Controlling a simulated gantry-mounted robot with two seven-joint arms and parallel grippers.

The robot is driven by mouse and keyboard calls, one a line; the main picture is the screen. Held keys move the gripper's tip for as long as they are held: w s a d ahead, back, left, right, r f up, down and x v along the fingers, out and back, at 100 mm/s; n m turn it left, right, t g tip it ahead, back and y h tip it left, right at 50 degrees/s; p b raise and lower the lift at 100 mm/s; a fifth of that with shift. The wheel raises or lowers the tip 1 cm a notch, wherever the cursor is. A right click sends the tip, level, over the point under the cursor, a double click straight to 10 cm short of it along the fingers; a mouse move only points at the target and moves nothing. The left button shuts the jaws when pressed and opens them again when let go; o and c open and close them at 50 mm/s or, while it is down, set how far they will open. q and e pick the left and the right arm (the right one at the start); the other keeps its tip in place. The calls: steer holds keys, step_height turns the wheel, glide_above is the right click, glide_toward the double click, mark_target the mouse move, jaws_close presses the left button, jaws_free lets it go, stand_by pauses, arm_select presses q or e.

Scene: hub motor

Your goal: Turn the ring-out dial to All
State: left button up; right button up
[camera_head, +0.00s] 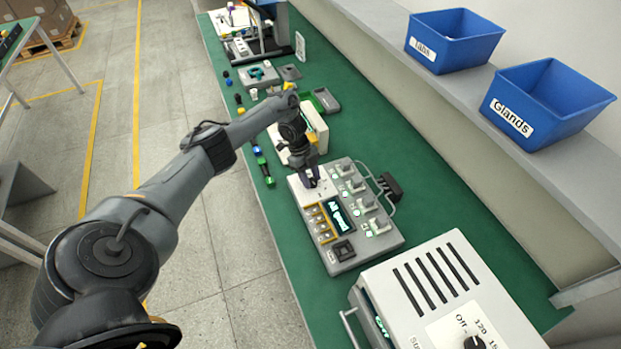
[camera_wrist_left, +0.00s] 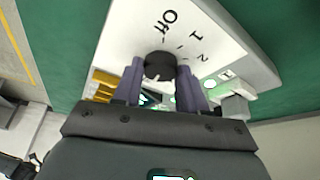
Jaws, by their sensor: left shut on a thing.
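The ring-out dial (camera_wrist_left: 158,64) is a black round knob on a white panel face, seen in the left wrist view. The printed marks "Off", "1" and "2" show around it; any other mark is hidden by my gripper. My left gripper (camera_wrist_left: 160,82) is shut on the dial, with a purple-grey finger on each side. In the head view my left gripper (camera_head: 312,182) reaches down to the far left corner of the grey test unit (camera_head: 315,198), which has a lit display (camera_head: 337,213). Which mark the dial points to is not clear. My right gripper is not in view.
A large grey box with a dial (camera_head: 440,290) stands near on the green bench (camera_head: 425,228). Small coloured parts (camera_head: 262,160) line the bench's left edge.

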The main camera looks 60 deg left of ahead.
arm_select(q)
steer(key=shift+f, duration=0.15)
steer(key=o, duration=1)
steer(key=shift+o, duration=0.2)
steer(key=shift+r, duration=0.2)
steer(key=shift+a+r, duration=0.1)
steer(key=shift+r, duration=0.15)
steer(key=p+v, duration=0.4)
steer(key=v, duration=0.6)
steer(key=shift+s, duration=0.1)
